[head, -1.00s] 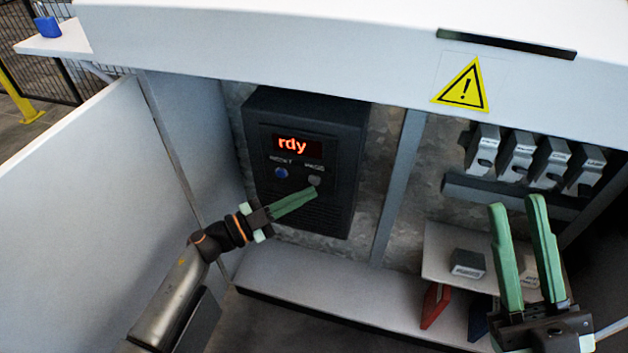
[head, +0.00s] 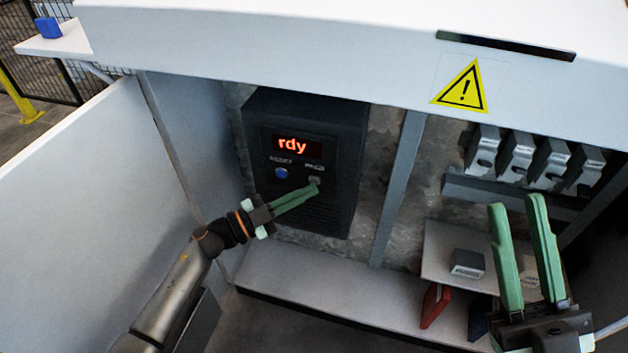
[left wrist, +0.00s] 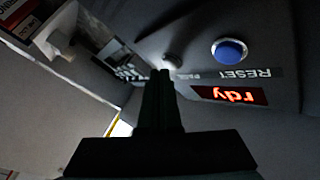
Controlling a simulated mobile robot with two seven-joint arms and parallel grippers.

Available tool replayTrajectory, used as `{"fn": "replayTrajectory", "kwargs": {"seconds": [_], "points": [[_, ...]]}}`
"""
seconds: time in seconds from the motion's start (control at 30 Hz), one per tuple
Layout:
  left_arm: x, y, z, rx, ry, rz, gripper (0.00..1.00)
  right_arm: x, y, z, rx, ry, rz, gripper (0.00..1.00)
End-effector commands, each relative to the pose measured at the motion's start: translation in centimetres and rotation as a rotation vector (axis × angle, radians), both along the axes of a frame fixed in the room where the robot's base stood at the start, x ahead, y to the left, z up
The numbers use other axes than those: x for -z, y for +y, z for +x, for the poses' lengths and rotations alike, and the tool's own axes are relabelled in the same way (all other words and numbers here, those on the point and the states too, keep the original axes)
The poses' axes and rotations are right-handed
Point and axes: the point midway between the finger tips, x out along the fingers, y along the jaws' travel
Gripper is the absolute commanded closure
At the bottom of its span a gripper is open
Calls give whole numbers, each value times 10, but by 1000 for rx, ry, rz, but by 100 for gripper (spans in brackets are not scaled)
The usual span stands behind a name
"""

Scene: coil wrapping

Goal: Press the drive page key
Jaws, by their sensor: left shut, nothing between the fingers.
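The dark drive box (head: 336,215) is mounted on the back panel of the cabinet, with a red lit display (head: 297,146) reading "rdy". Below the display are a blue RESET key (head: 281,173) and a grey PAGE key (head: 314,180). My left gripper (head: 315,188) is shut and empty, its fingertips at the lower edge of the PAGE key. In the left wrist view the PAGE key (left wrist: 172,62) shows just beyond the fingertips (left wrist: 160,75), with the blue RESET key (left wrist: 229,51) to its right. I cannot tell whether the tips touch the key. My right gripper (head: 517,202) is open and empty.
A grey divider (head: 398,185) stands right of the drive. Several grey breaker-like modules (head: 515,156) hang at the upper right. A shelf (head: 440,245) below carries a small grey block (head: 467,263). The white cabinet hood (head: 330,60) overhangs the front.

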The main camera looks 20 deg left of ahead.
Motion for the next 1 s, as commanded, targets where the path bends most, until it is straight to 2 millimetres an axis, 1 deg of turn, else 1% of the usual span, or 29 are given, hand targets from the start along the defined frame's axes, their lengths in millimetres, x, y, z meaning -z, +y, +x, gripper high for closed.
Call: {"fn": "replayTrajectory", "kwargs": {"seconds": [1.0], "points": [[0, 0, 8, -1, 1, 1, 100, 1, 0, 0, 0, 1, 0, 72]]}}
